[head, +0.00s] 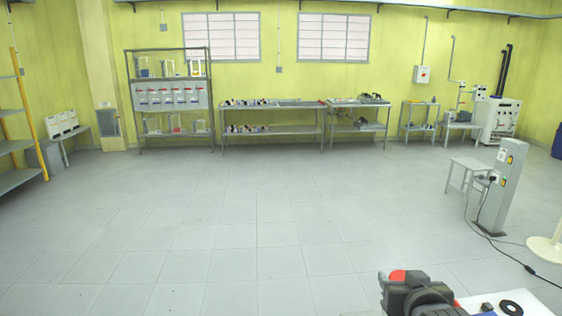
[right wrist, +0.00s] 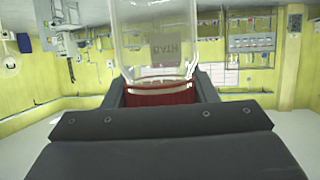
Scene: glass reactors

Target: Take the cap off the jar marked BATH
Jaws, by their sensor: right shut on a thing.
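In the right wrist view, which is upside down, the clear glass jar marked BATH (right wrist: 162,42) shows with its label inverted. Its red cap (right wrist: 160,94) is at the jar's mouth, between the fingers of my right gripper (right wrist: 160,88), which is shut on it. I see no clear gap between cap and glass. In the head view my right gripper (head: 392,284) is at the bottom right, with a round red top, likely the cap (head: 397,275), at its fingertips. The jar body is hidden there. My left gripper is not in view.
A white surface (head: 535,306) at the bottom right holds a black ring (head: 511,308) and a small dark item (head: 487,307). A grey post (head: 498,190) with a cable stands beyond. Shelves and benches (head: 270,104) line the far wall. The middle floor is clear.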

